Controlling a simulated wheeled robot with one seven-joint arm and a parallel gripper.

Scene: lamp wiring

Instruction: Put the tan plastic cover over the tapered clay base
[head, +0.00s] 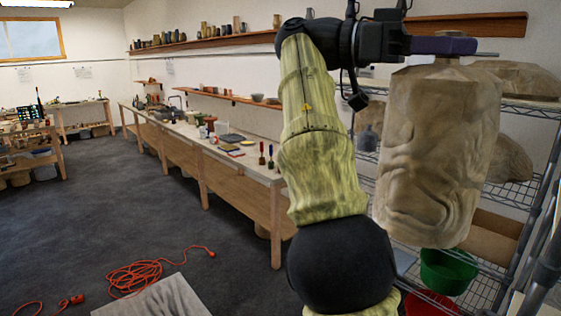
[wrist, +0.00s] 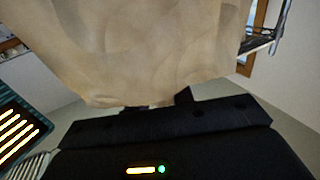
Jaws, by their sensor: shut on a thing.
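The tan plastic cover (head: 440,150) hangs upright at the right of the head view, wrinkled and wide, in front of the wire shelving. My gripper (head: 448,54) is at its top, shut on the gathered top of the cover. In the wrist view the cover (wrist: 130,45) fills the upper part, just beyond the black gripper body. I cannot make out the tapered clay base in either view. The cover blocks what is behind or inside it.
A wire shelf rack (head: 530,107) behind the cover holds tan wrapped lumps (head: 520,78), a green bowl (head: 447,272) and a red bowl (head: 432,304). A long workbench (head: 233,172) runs along the wall. An orange cord (head: 140,275) lies on the open dark floor.

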